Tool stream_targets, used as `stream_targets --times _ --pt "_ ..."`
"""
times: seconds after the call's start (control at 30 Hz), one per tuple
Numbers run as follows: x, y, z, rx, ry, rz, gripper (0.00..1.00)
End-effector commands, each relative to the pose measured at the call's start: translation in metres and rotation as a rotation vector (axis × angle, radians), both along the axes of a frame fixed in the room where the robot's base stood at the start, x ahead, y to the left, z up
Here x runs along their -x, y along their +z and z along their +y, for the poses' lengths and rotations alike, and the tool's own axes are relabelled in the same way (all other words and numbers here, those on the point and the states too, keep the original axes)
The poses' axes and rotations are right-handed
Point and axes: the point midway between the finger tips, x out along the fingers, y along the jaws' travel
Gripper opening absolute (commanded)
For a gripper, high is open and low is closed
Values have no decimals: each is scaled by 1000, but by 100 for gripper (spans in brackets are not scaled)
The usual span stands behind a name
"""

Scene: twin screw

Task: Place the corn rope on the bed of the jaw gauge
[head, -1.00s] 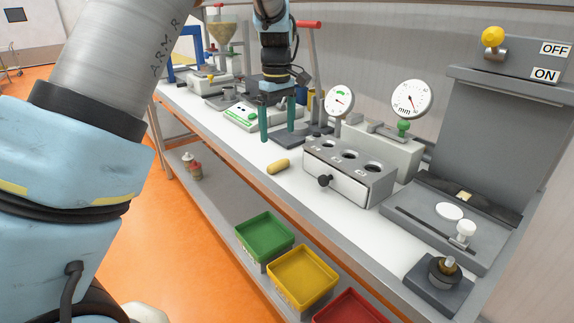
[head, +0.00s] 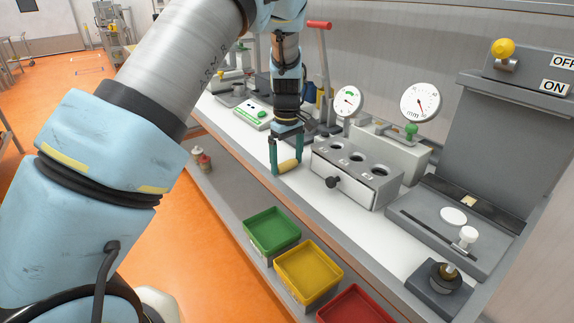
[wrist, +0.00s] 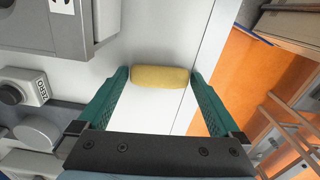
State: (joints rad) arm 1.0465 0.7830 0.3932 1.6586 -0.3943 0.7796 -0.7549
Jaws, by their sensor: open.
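The corn rope (head: 288,165), a short yellow roll with rounded ends, lies on the white bench top near its front edge. My gripper (head: 286,168) is open, pointing down, with its green fingers on either side of the rope. In the wrist view the corn rope (wrist: 160,77) lies lengthwise between the two fingertips, one near each end; whether they touch it I cannot tell. Two dial gauges stand behind the holed box: a smaller dial (head: 348,100) and a larger dial marked mm (head: 420,102). Which belongs to the jaw gauge, and its bed, is unclear.
A grey box with several round holes and a black knob (head: 357,172) stands right of my gripper. Green (head: 270,233), yellow (head: 308,273) and red (head: 353,307) trays sit below the bench front. A green-and-white device (head: 252,115) stands left of my gripper.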

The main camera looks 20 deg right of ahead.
Motion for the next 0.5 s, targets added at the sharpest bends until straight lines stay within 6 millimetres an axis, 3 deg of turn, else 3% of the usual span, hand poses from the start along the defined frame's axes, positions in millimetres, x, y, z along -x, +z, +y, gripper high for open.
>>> stream_targets --times 0.07,0.37,0.5 --pt "0 0 0 0 0 0 98" --pt "0 0 0 0 0 0 64" --pt "0 1 0 0 0 0 62"
